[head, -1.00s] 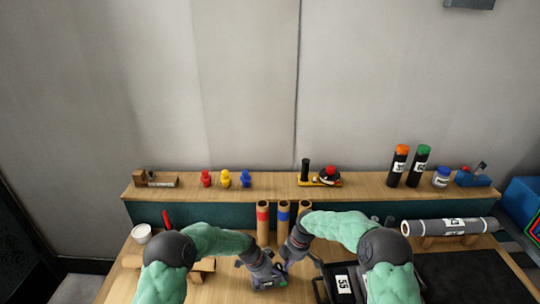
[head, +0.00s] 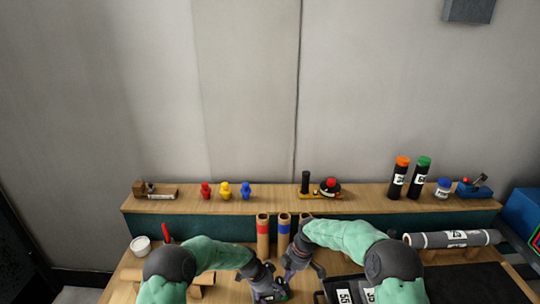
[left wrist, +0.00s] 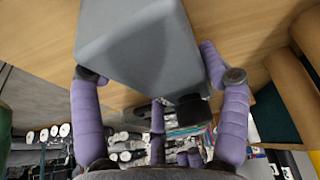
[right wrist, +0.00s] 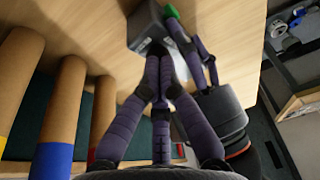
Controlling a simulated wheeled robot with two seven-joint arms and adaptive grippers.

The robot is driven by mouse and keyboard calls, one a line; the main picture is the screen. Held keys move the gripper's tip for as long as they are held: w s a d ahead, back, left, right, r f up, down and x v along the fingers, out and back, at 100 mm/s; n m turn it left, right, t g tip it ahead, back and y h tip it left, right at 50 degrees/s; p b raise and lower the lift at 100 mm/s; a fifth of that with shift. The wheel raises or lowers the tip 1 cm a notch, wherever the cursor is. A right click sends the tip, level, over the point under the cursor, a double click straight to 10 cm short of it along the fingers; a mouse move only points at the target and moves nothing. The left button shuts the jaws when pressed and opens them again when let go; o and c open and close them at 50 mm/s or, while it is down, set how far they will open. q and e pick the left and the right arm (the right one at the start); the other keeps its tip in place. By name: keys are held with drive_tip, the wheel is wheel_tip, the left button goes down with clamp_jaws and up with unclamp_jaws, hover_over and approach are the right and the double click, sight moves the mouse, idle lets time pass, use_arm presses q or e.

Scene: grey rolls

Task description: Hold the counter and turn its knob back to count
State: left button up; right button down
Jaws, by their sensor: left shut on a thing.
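The counter (left wrist: 145,50) is a grey box seen large in the left wrist view, between the fingers of my left gripper (left wrist: 155,70). My left gripper is shut on it. A short black knob-like part (left wrist: 190,110) sticks out from its near end. In the right wrist view the counter (right wrist: 146,26) is at the top, with a green part (right wrist: 171,12) beside it. My right gripper (right wrist: 159,62) has its fingertips close together just in front of the counter. Whether they pinch the knob is hidden. In the head view the grippers largely cover the counter.
Brown tubes with red and blue bands (head: 263,230) stand just behind my grippers. A dark tray with labelled items (head: 344,296) lies to the right. A long grey roll (head: 450,239) rests at the back right. The shelf (head: 400,208) behind holds small figures and bottles.

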use_arm(q)
drive_tip(key=shift+s+f, duration=0.1)
use_arm(e)
drive_tip(key=v, duration=0.2)
drive_tip(key=shift+a+r, duration=0.2)
drive_tip(key=shift+r, duration=0.3)
use_arm(q)
drive_tip(key=o, duration=1.4)
drive_tip(key=shift+a, duration=0.1)
